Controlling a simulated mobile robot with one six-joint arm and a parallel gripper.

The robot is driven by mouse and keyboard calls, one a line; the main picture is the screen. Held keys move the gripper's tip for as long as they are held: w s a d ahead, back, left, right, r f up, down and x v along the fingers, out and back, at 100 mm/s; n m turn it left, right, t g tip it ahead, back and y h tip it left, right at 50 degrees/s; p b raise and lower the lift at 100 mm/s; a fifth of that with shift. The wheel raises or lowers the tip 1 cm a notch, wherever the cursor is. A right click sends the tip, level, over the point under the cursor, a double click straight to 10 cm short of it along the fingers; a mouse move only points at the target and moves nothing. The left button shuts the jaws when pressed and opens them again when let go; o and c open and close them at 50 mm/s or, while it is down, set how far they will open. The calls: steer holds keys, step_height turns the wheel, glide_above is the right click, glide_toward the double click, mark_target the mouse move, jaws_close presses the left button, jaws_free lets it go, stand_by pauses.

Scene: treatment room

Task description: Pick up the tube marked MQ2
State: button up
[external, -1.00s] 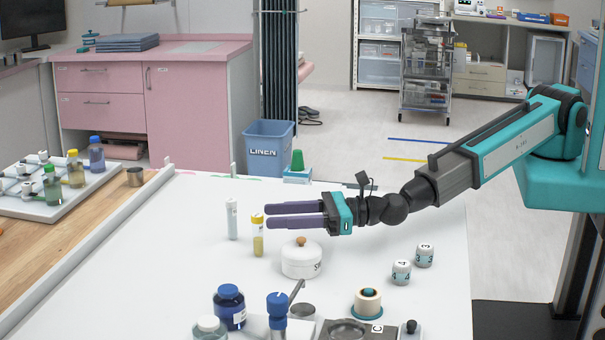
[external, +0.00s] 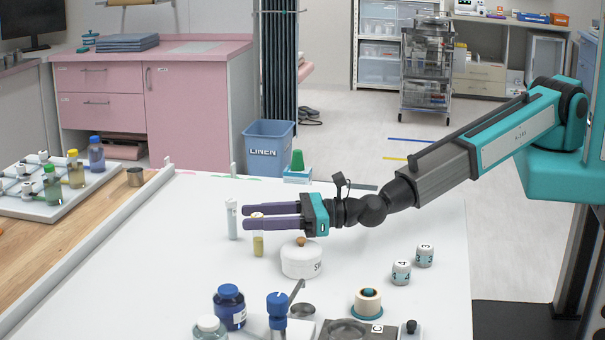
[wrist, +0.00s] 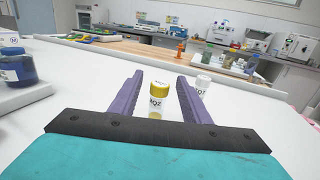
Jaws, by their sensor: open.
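A small tube with a yellow cap (wrist: 159,101) stands upright between the purple fingers of my gripper (wrist: 158,80) in the wrist view. Its label seems to read MQ2, but the print is small. In the external view the yellow-capped tube (external: 258,246) stands on the white table, its upper part partly covered by the nearer finger. My gripper (external: 246,217) is open and level, its fingers reaching past both sides of this tube. A second tube, white-capped (external: 232,219), stands just left of the fingertips. It also shows in the wrist view (wrist: 202,84), beyond the right finger; its label is unclear.
A white lidded pot (external: 300,262) stands close in front of my gripper. The white table (external: 150,270) is clear on the left.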

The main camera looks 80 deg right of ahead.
stand_by(0.3)
jaws_close()
steer(key=shift+r, duration=0.2)
steer(key=shift+r+b, duration=0.4)
steer(key=shift+r, duration=0.45)
steer(key=shift+s+d+r+b, duration=0.2)
steer(key=shift+s+r+b, duration=0.1)
steer(key=shift+r, duration=0.4)
steer(key=s+d+r, duration=0.1)
steer(key=s+d, duration=0.6)
steer(key=s, duration=0.3)
steer(key=shift+s+r, duration=0.3)
